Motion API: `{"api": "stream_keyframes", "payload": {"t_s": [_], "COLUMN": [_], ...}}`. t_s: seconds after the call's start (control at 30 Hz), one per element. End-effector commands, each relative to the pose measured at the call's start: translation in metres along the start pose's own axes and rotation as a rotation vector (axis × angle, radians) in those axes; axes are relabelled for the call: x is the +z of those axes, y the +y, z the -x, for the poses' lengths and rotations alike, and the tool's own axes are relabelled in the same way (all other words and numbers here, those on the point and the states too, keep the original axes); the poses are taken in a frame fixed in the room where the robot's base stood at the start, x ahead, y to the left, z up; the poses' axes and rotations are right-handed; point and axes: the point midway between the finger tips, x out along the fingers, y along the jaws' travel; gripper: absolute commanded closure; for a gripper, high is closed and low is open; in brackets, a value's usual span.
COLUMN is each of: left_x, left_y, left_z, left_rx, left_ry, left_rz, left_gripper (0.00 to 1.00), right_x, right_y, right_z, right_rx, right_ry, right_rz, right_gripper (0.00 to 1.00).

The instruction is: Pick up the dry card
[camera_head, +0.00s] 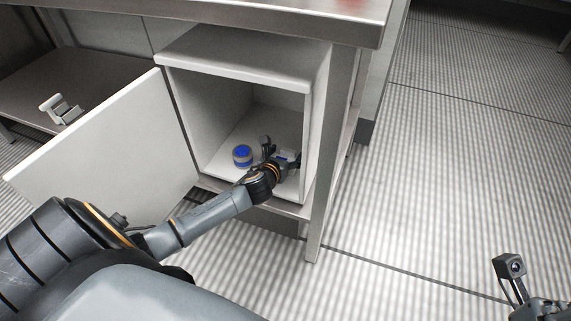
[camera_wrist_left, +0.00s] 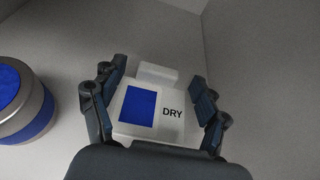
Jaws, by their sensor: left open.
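The dry card (camera_wrist_left: 172,112) is white with a blue square and the word DRY. It sits on the cabinet floor, and a small part of it shows in the head view (camera_head: 286,154). My left gripper (camera_wrist_left: 153,93) is open inside the cabinet, with one finger on each side of the card. I cannot tell whether the fingers touch it. My right arm shows only in part at the lower right of the head view; its fingers are not visible.
A round tin with a blue lid (camera_head: 242,155) stands left of the gripper. The white cabinet (camera_head: 233,72) is open, its door (camera_head: 105,150) swung out to the left. A metal counter (camera_head: 250,14) lies above. A white holder (camera_head: 61,109) sits on the left shelf. The right floor is clear.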

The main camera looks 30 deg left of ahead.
Motion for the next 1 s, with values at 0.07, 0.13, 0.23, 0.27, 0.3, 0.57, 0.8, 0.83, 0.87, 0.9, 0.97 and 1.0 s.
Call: {"api": "stream_keyframes", "payload": {"t_s": [0.07, 0.13, 0.23, 0.27, 0.3, 0.57, 0.8, 0.83, 0.87, 0.9, 0.97, 1.0], "left_x": [-0.003, -0.003, -0.002, -0.001, -0.001, -0.001, -0.001, -0.001, -0.001, -0.001, -0.001, 0.0], "left_y": [0.001, 0.001, 0.001, 0.001, 0.001, 0.001, 0.001, 0.001, 0.001, 0.001, 0.001, 0.001], "left_z": [-0.013, -0.02, -0.024, -0.025, -0.025, -0.024, -0.024, -0.024, -0.024, -0.024, -0.024, -0.024], "left_rx": [0.001, 0.002, 0.001, 0.001, 0.0, 0.0, 0.0, 0.0, 0.0, 0.0, 0.0, 0.001], "left_ry": [-0.001, 0.0, 0.001, 0.001, 0.001, 0.001, 0.001, 0.001, 0.001, 0.001, 0.001, 0.001], "left_rz": [0.002, 0.002, 0.0, 0.0, 0.0, 0.0, 0.001, 0.001, 0.001, 0.001, 0.001, 0.001], "left_gripper": [0.25, 0.25, 0.25, 0.25, 0.25, 0.48, 0.75, 0.75, 0.75, 0.75, 0.75, 0.75], "right_x": [0.002, 0.002, 0.002, 0.003, 0.003, 0.003, 0.003, 0.003, 0.003, 0.003, 0.003, 0.003], "right_y": [0.0, 0.0, -0.001, -0.001, -0.001, -0.001, -0.001, -0.001, -0.001, -0.001, -0.001, 0.0], "right_z": [0.001, -0.002, -0.005, -0.006, -0.006, -0.006, -0.006, -0.006, -0.006, -0.006, -0.006, -0.006], "right_rx": [-0.009, -0.013, -0.017, -0.017, -0.018, -0.017, -0.017, -0.017, -0.017, -0.017, -0.017, -0.017], "right_ry": [0.024, 0.034, 0.042, 0.042, 0.042, 0.041, 0.041, 0.041, 0.041, 0.041, 0.04, 0.039], "right_rz": [0.003, 0.004, 0.006, 0.006, 0.006, 0.006, 0.005, 0.005, 0.005, 0.005, 0.005, 0.006], "right_gripper": [1.0, 1.0, 1.0, 1.0, 1.0, 1.0, 1.0, 1.0, 1.0, 1.0, 1.0, 1.0]}}
